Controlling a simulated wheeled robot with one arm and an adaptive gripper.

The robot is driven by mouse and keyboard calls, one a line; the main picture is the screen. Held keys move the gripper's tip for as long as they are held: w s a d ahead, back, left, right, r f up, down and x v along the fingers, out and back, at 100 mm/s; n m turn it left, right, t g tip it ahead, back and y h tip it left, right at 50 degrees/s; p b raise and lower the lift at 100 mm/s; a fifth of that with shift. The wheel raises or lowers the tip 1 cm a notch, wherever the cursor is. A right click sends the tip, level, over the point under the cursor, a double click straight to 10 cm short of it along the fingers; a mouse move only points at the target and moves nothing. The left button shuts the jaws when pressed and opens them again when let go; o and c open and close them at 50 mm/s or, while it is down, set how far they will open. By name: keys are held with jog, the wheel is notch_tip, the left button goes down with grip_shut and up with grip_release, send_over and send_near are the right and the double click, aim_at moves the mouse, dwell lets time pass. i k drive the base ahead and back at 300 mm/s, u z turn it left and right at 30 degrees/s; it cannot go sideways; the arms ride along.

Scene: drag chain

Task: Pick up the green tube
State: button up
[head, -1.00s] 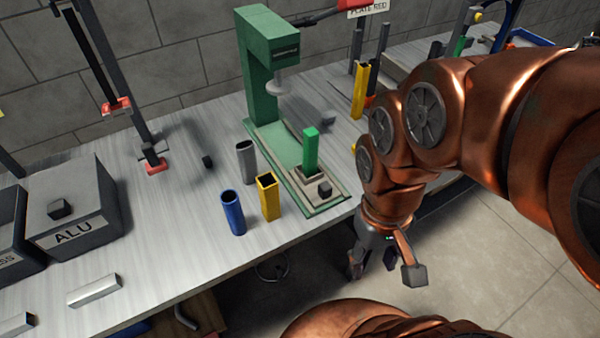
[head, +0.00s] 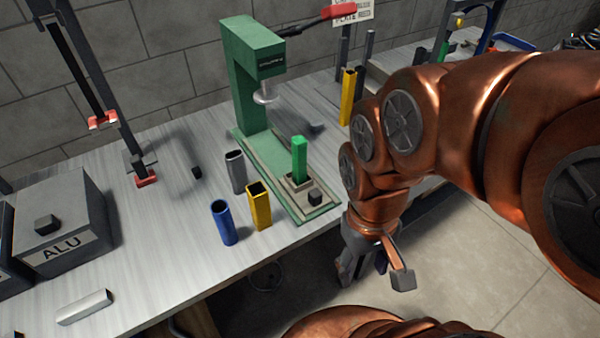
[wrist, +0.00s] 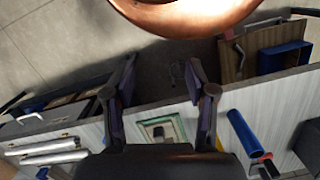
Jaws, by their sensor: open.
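The green tube (head: 299,158) stands upright in a small square holder on the base of the green press (head: 247,75). My gripper (head: 362,270) hangs to the right of the tube, past the table's front edge, pointing down and apart from it. In the wrist view my gripper (wrist: 163,100) has its two fingers spread with nothing between them. Beyond the fingers shows the press base (wrist: 160,128) with a dark block on it; I cannot make out the green tube there.
A blue tube (head: 224,222), a yellow square tube (head: 259,206) and a grey tube (head: 236,172) stand left of the press. Another yellow tube (head: 347,97) stands behind. The ALU bin (head: 65,225) is at left. Bare table (head: 165,250) lies between.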

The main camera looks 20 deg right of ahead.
aim_at(299, 156)
jog(key=z, duration=2.35)
jog(key=k, duration=1.8)
jog(key=u, duration=1.7)
jog(key=i, duration=0.5)
jog(key=u, duration=0.1)
